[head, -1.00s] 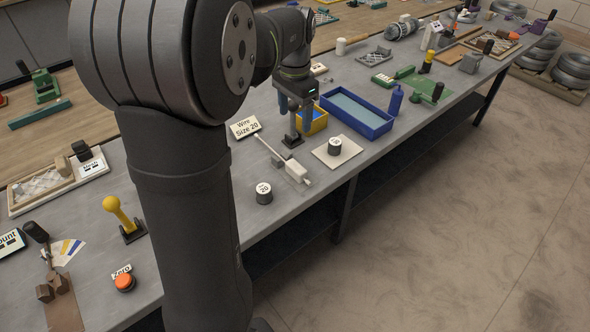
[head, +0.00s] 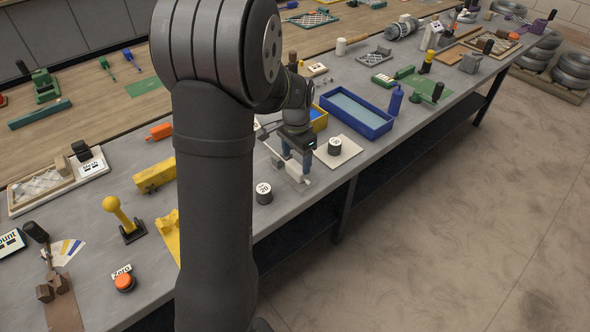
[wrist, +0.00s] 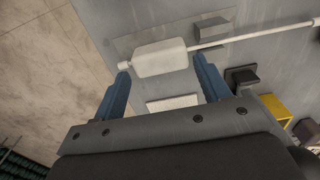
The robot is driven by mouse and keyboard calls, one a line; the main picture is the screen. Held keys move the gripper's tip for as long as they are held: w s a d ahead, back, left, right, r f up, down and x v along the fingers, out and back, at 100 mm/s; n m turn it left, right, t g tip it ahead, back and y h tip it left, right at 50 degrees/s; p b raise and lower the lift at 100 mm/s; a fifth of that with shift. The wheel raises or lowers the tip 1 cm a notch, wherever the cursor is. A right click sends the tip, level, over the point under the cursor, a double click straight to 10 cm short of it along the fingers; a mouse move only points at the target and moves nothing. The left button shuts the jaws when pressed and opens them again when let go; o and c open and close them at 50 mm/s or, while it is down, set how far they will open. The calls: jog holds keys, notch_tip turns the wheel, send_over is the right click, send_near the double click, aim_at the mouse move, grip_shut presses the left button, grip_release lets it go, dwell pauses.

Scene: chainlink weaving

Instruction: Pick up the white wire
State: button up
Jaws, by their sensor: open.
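A white block with a thin white rod running from one end lies at the front of the grey bench; this looks like the white wire (wrist: 255,36). In the head view the block (head: 297,172) shows just below my gripper (head: 296,164). In the wrist view my gripper (wrist: 161,68) is open, with one blue finger near each end of the block (wrist: 160,57). I cannot tell how far above it the fingertips are.
A black-and-white weight marked 20 (head: 263,193) stands left of the block. Another weight (head: 335,146) sits on a pale plate (head: 350,153) to the right. A blue tray (head: 384,128) and a yellow bin (head: 318,123) are behind. The bench's front edge is close.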

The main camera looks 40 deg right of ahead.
notch_tip(320, 180, down, 2)
jog(key=shift+f, duration=0.1)
jog(key=c, duration=0.7)
jog(key=shift+r, duration=0.2)
